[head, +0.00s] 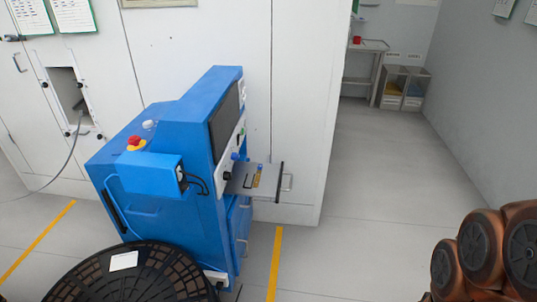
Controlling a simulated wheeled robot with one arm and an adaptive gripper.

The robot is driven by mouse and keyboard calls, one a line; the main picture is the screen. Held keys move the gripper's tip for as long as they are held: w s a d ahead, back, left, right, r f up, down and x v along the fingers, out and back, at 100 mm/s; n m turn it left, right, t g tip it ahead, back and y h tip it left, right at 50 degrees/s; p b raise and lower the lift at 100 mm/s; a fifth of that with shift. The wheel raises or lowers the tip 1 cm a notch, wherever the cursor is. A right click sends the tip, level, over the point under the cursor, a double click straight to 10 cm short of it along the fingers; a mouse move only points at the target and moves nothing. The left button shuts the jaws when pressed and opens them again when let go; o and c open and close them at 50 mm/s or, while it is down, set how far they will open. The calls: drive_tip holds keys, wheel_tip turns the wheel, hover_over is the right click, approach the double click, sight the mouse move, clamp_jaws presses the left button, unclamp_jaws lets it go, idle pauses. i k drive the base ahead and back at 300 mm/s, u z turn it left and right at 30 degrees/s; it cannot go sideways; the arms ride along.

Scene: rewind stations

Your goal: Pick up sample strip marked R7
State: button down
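A grey shelf (240,187) sticks out from the right side of a blue machine (185,165). A small dark mark or piece lies just left of the strip. Any marking on the strip is too small to read, so I cannot tell whether it is R7. My gripper is not in view; only copper-coloured links of my arm show at the bottom right.
A black round, reel-like disc (130,282) with a white label fills the bottom left. White cabinets (297,90) stand behind the machine. Yellow floor lines (275,262) run beside it. The grey floor right of the machine is clear back to a small bench (368,46) and bins.

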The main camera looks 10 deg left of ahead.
sight(260, 167)
drive_tip(key=i, duration=1.1)
drive_tip(key=u, duration=0.45)
drive_tip(key=i, duration=0.8)
drive_tip(key=u, duration=2.15)
